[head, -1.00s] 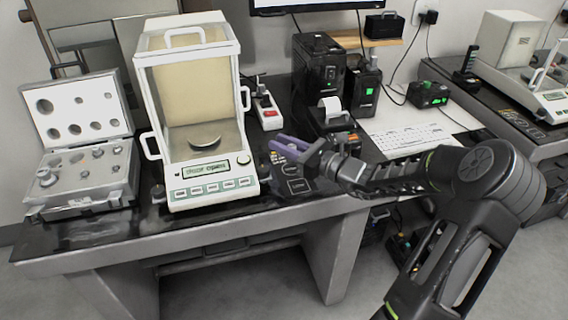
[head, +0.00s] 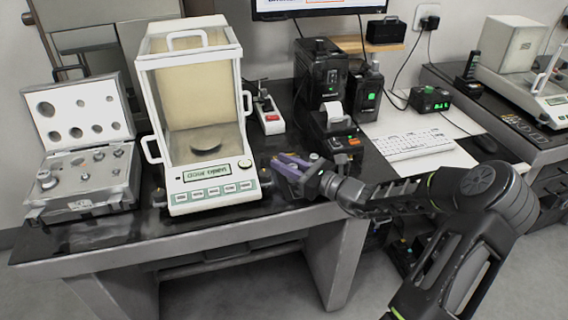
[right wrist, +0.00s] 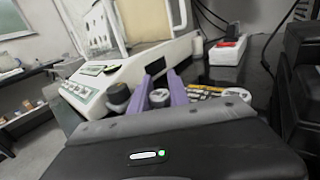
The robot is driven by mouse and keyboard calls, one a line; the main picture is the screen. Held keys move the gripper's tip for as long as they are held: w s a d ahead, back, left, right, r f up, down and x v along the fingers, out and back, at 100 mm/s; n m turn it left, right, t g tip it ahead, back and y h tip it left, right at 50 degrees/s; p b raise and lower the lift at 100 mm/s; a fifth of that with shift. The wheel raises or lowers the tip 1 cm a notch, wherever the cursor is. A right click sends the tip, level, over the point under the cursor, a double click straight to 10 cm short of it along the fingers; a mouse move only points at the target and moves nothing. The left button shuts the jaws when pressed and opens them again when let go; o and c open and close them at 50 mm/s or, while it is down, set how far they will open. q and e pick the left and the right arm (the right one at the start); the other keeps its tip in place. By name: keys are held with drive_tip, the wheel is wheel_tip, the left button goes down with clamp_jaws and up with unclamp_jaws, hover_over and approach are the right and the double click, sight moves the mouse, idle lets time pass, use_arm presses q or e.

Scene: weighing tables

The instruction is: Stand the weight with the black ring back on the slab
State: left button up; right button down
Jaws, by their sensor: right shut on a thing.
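My right gripper (head: 288,164), with purple fingers, is just right of the balance, low over the dark table top (head: 225,224). In the right wrist view its fingers (right wrist: 160,92) are shut on a small grey weight (right wrist: 158,98), which stands roughly upright between them. I cannot make out a black ring on it, nor whether its base touches the surface. The dark top to the right of the balance, with faint white outlines, may be the slab; my gripper partly covers it. My left gripper is not in view.
An open weight case (head: 84,177) stands at the left. A power strip (head: 268,112), black printer (head: 330,125) and keyboard (head: 414,144) lie behind and right.

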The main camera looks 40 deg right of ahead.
drive_tip(key=c, duration=1.7)
unclamp_jaws()
drive_tip(key=shift+f, duration=0.15)
drive_tip(key=o, duration=0.4)
drive_tip(key=shift+o, duration=0.2)
drive_tip(key=v, duration=1.2)
drive_tip(key=shift+p, duration=0.4)
